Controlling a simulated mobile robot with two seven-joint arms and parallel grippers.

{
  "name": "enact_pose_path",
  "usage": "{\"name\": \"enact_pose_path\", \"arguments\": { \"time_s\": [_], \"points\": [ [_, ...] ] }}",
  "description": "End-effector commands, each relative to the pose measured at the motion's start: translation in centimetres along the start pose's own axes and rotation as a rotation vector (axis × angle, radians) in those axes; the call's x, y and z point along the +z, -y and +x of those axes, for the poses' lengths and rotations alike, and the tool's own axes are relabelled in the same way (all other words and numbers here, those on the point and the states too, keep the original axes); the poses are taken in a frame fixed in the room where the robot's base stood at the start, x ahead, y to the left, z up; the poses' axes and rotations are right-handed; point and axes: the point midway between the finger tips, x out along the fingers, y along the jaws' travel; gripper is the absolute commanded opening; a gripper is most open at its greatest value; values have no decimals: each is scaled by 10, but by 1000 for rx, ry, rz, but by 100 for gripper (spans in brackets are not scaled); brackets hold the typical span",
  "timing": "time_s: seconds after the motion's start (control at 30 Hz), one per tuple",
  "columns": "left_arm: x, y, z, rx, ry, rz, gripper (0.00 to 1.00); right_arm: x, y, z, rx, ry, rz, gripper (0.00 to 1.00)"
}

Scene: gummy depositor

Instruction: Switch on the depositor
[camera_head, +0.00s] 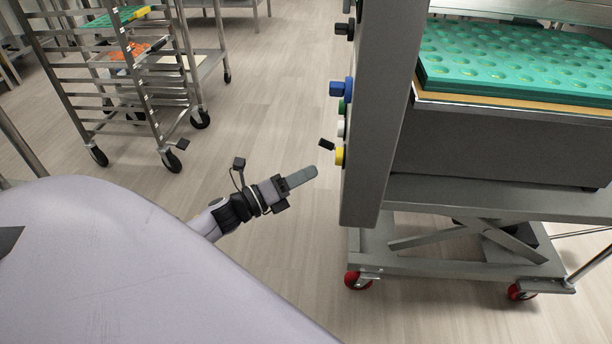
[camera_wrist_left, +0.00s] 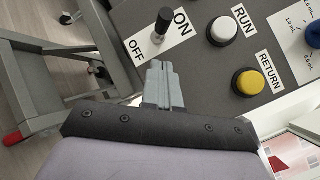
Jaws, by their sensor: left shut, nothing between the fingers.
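The depositor's grey control panel (camera_head: 372,120) stands right of centre in the head view. Its black toggle switch (camera_wrist_left: 163,22) is between the OFF and ON labels in the left wrist view; I cannot tell for certain which way it is set. The switch also sticks out from the panel in the head view (camera_head: 326,144). My left gripper (camera_head: 314,172) is shut and empty, just left of the panel's lower part and pointing towards it. In the left wrist view its fingertips (camera_wrist_left: 159,66) are just below the switch, seemingly apart from it. My right gripper is not in view.
A white RUN button (camera_wrist_left: 223,30), a yellow RETURN button (camera_wrist_left: 248,83) and a blue dial (camera_wrist_left: 313,36) sit near the switch. A green mould tray (camera_head: 520,65) lies on the depositor. A wheeled rack (camera_head: 122,85) stands at the upper left, with clear floor between.

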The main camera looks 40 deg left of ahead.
Motion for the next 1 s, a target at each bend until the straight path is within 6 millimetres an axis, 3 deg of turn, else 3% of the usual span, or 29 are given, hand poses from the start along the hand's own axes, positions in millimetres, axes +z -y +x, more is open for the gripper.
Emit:
{"name": "enact_pose_path", "arguments": {
  "time_s": [0.2,0.43,0.63,1.0],
  "points": [
    [-1,0,-47,7,-2,-3,0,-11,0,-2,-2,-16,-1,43],
    [-1,-1,-83,6,0,-2,0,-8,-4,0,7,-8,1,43],
    [-1,-1,-95,3,1,-2,0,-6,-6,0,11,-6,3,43],
    [-1,-1,-96,3,0,-1,0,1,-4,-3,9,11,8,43]
  ]
}}
